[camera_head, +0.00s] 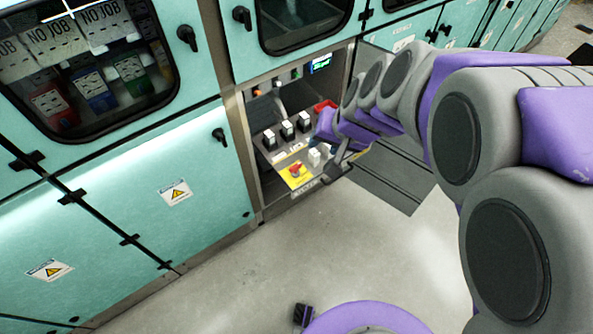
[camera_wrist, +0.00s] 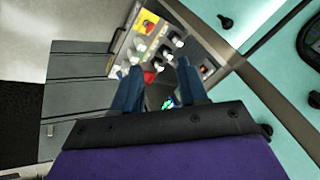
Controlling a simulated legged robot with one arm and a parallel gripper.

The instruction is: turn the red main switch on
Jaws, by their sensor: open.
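The red main switch (camera_head: 296,170) sits on a yellow plate at the lower front of the control panel in the head view. In the wrist view the red switch (camera_wrist: 148,22) is near the top, on its yellow plate, beyond my fingertips. Its exact setting is too small to tell. My gripper (camera_wrist: 158,72) is open, with two dark blue fingers apart and nothing held between them. In the head view my gripper (camera_head: 322,132) is over the right part of the panel, above and to the right of the red switch, apart from it. My arm partly hides the panel's right side.
Several black-and-white switches (camera_head: 287,130) stand behind the yellow plate. A red part (camera_head: 325,106) lies farther back, beside my gripper. A lit display (camera_head: 320,64) is at the back of the recess. Teal cabinet doors (camera_head: 185,165) flank the panel; the floor (camera_head: 300,250) in front is clear.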

